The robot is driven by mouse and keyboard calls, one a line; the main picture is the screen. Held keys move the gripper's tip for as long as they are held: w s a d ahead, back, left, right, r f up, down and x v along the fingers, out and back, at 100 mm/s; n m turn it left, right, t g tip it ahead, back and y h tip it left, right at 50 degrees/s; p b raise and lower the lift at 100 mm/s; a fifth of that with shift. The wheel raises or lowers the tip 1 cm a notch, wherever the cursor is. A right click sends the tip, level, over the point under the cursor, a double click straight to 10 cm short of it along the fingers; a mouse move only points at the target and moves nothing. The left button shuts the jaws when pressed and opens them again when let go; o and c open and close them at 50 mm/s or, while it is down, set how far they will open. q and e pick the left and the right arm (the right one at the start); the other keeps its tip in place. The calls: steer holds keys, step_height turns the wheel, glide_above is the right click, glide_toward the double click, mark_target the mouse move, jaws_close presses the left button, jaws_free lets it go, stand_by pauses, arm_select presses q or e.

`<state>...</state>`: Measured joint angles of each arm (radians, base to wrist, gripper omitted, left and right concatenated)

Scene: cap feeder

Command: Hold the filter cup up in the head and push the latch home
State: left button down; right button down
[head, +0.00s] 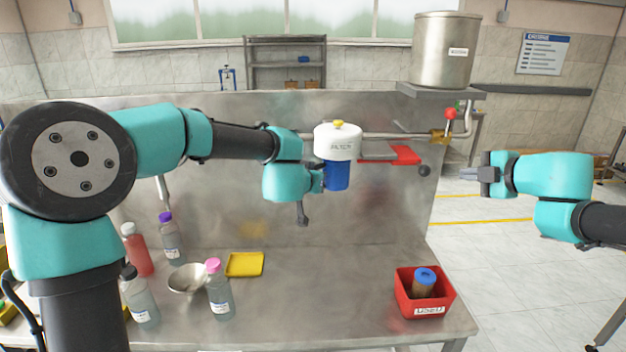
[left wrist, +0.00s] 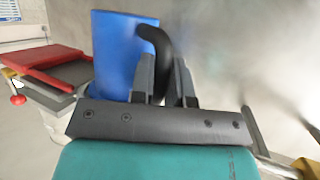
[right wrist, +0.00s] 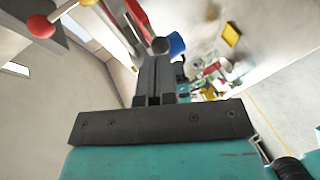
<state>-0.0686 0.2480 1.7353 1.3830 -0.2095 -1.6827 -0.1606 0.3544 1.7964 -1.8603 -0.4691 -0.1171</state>
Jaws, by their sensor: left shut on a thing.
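The blue filter cup (head: 338,177) stands upright directly under the white filter head (head: 337,145); I cannot tell whether it is fully seated. My left gripper (head: 319,181) is shut on the cup's black handle (left wrist: 158,45); the blue cup wall (left wrist: 118,55) shows beside the fingers in the left wrist view. The knob (right wrist: 160,46) shows beyond my right fingers in the right wrist view. My right gripper (head: 474,174) is shut and empty, right of the knob and apart from it.
A steel tank (head: 446,50) with a pipe and red-knobbed valve (head: 450,114) is at upper right. Bottles, a bowl (head: 188,279) and a yellow tray (head: 245,264) stand at left on the bench. Space around the right gripper is clear.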

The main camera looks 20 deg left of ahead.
steer(key=shift+s+a+r, duration=0.1)
steer(key=shift+r, duration=0.35)
